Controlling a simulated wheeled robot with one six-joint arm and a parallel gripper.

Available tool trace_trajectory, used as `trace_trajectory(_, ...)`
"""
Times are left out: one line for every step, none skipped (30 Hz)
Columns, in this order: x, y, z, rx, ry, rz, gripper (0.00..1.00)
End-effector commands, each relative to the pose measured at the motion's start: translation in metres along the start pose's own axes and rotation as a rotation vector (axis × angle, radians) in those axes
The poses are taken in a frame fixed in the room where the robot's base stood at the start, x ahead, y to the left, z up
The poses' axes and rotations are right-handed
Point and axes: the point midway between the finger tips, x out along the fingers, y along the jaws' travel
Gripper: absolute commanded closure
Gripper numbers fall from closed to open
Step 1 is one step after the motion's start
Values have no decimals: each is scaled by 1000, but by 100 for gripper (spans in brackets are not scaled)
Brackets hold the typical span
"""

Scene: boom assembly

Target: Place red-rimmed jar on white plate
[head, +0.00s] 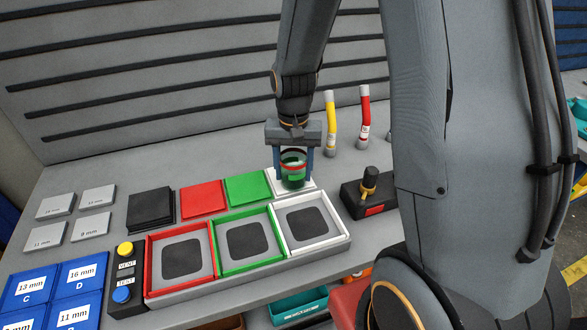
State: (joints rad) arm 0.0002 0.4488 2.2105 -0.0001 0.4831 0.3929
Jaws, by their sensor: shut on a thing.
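The jar (292,174) is clear with a red rim and something green inside. My gripper (293,166) points down with one finger on each side of the jar and is shut on it. The jar is upright over the white plate (308,184), which lies flat at the back of the bench, right of the green plate. The jar hides much of the white plate. I cannot tell whether the jar's base touches it.
Beside it lie a green plate (247,187), a red plate (203,198) and a black plate (150,209). Red, green and white-framed trays (347,240) stand in front. A black box with a knob (367,199) is at the right. Yellow (331,125) and red (364,118) tubes stand behind.

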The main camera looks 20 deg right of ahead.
Motion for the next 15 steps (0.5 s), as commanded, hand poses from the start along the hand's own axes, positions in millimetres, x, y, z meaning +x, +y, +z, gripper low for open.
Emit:
trace_trajectory(1,0,0,0,0,0,73)
trace_trajectory(2,0,0,0,1,0,73)
trace_trajectory(2,0,0,0,2,-1,73)
trace_trajectory(2,0,0,0,2,-1,73)
trace_trajectory(2,0,0,0,2,-1,73)
trace_trajectory(2,0,0,0,2,-1,73)
trace_trajectory(2,0,0,0,2,-1,73)
trace_trajectory(2,0,0,0,2,-1,73)
trace_trajectory(2,0,0,0,1,-1,73)
trace_trajectory(3,0,0,0,1,0,73)
trace_trajectory(4,0,0,0,1,0,73)
trace_trajectory(5,0,0,0,1,0,73)
trace_trajectory(5,0,0,0,1,-1,45)
trace_trajectory(4,0,0,0,1,-1,40)
trace_trajectory(4,0,0,0,1,-1,33)
